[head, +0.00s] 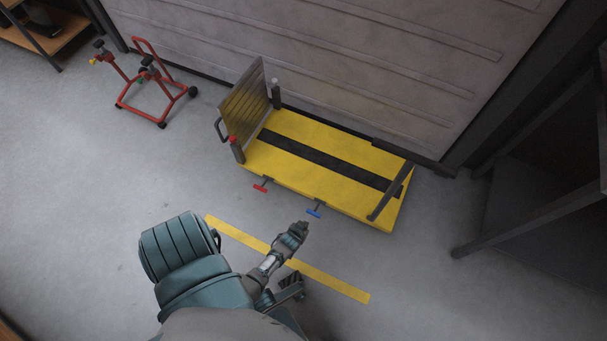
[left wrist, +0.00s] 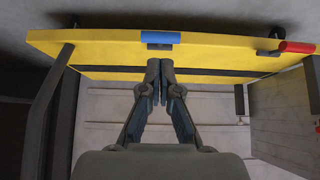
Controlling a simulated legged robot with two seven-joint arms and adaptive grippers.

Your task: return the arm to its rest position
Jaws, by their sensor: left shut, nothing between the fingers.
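My left gripper (head: 299,230) is shut and empty in the head view, at the end of my arm reaching out from the bottom. It is close to the blue pedal (head: 314,212) on the front side of a yellow motorcycle lift (head: 310,155). In the left wrist view, the gripper's fingertips (left wrist: 160,66) meet in front of the lift (left wrist: 100,48), just below the blue pedal (left wrist: 160,38); whether they touch it cannot be told. A red pedal (head: 261,187) sits further left along the lift; it also shows in the left wrist view (left wrist: 297,47).
A red wheeled stand (head: 150,95) is at the upper left. A dark metal frame (head: 530,220) stands at the right, and a grey wall (head: 330,50) is behind the lift. A yellow floor line (head: 335,283) passes under my arm. The floor at left is clear.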

